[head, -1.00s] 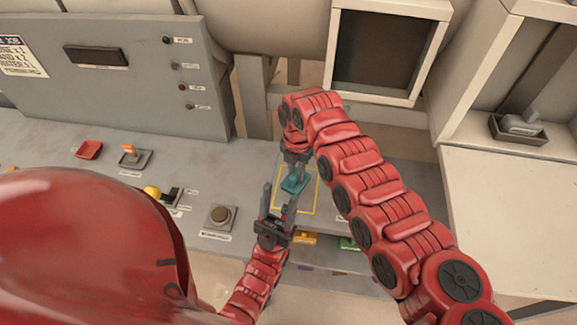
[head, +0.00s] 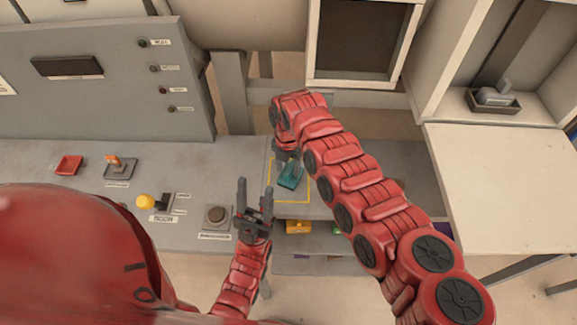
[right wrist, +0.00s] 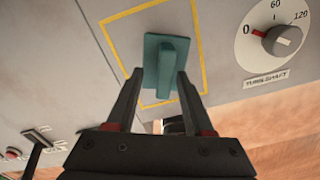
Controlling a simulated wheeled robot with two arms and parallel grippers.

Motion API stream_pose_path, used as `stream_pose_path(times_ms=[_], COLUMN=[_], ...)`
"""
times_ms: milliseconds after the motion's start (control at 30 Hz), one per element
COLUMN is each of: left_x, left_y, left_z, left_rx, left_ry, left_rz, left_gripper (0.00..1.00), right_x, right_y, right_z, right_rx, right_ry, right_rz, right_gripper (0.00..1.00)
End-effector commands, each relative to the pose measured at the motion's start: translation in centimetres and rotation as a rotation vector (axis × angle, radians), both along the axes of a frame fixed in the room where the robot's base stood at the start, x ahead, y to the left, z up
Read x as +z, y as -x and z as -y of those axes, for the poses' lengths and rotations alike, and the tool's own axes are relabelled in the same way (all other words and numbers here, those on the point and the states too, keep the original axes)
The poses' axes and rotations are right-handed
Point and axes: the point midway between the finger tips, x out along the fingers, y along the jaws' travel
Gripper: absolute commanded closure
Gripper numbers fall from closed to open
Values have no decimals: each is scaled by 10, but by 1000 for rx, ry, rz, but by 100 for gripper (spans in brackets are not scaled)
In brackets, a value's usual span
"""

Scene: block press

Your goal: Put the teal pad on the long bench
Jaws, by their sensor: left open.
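The teal pad (head: 291,175) lies inside a yellow outline on a grey surface. It also shows in the right wrist view (right wrist: 158,62), with a raised ridge on top. My right gripper (head: 285,157) is above the pad at its far side, partly hidden by its arm. In the right wrist view its fingers (right wrist: 158,78) are apart, with their tips at the pad's near end. My left gripper (head: 255,188) is open and empty, left of the pad and apart from it. A long grey bench top (head: 60,215) with controls runs across the left.
A red tray (head: 68,165) and an orange-handled switch (head: 118,165) are farther left. A cream table (head: 500,200) at the right has clear room. A yellow item (head: 299,227) is below.

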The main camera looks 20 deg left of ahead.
Motion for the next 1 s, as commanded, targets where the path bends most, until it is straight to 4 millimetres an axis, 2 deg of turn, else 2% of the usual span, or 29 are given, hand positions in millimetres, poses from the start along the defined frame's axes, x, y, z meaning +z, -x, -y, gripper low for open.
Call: stream_pose_path(times_ms=[267,367,600,700,900,1000], left_x=[3,12,40,44,47,48], left_y=[0,0,0,0,0,0], left_z=[0,0,0,0,0,0], left_rx=[0,0,0,0,0,0], left_ry=[0,0,0,0,0,0], left_rz=[0,0,0,0,0,0], left_gripper=[50,50,50,50,50,50], right_x=[3,17,72,91,116,121], right_y=[0,-1,-1,-2,-1,0], right_z=[0,1,1,0,0,0], right_rx=[-1,-2,-1,-2,-1,-1], right_ry=[0,0,1,-2,0,1], right_rz=[0,1,3,3,1,0], right_gripper=[48,48,48,48,48,48])
